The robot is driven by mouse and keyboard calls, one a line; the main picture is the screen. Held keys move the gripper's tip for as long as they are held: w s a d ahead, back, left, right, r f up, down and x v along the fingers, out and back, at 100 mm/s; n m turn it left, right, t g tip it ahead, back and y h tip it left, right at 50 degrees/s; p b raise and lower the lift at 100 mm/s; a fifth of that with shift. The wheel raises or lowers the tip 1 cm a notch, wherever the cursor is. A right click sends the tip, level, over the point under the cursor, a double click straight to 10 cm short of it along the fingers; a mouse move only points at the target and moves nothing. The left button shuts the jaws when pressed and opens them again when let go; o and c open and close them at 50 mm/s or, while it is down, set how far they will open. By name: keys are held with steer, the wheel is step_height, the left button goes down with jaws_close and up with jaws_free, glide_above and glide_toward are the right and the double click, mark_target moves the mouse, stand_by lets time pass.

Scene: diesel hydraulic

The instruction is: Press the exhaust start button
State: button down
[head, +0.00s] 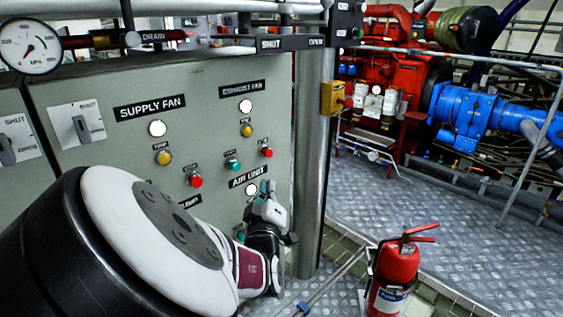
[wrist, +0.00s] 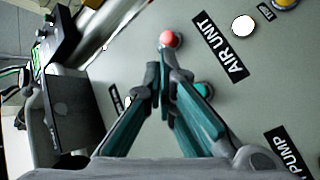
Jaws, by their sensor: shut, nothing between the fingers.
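In the head view the green button (head: 233,165) under the EXHAUST FAN label (head: 242,89) sits low on the grey panel, with a red button (head: 266,152) to its right. My gripper (head: 268,184) is shut and empty, below these buttons in the picture and by the AIR UNIT label (head: 247,176). In the wrist view the green button (wrist: 205,90) shows beside the right finger, partly hidden by it. The red button (wrist: 169,38) shows just beyond the shut fingertips (wrist: 161,68). I cannot tell how far the tips are from the panel.
The supply fan controls, with yellow (head: 164,157) and red (head: 195,180) buttons, lie to the left. A metal pillar (head: 309,150) stands close right of the panel. A fire extinguisher (head: 393,275) stands on the floor at right. A pipe with valve labels runs along the panel top.

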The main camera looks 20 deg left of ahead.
mark_target(235, 165)
steer(key=w+a+b, duration=0.2)
steer(key=w+a, duration=0.1)
steer(key=a, duration=0.5)
steer(key=shift+w+a, duration=0.15)
steer(key=shift+a, duration=0.15)
stand_by(1.5)
steer(key=shift+w+a, duration=0.15)
steer(key=shift+a, duration=0.05)
steer(key=shift+w+a, duration=0.2)
steer(key=shift+a, duration=0.3)
stand_by(0.9)
steer(key=shift+d, duration=0.1)
steer(key=shift+s+d+p, duration=0.35)
steer(key=shift+d+p, duration=0.15)
steer(key=shift+d, duration=0.25)
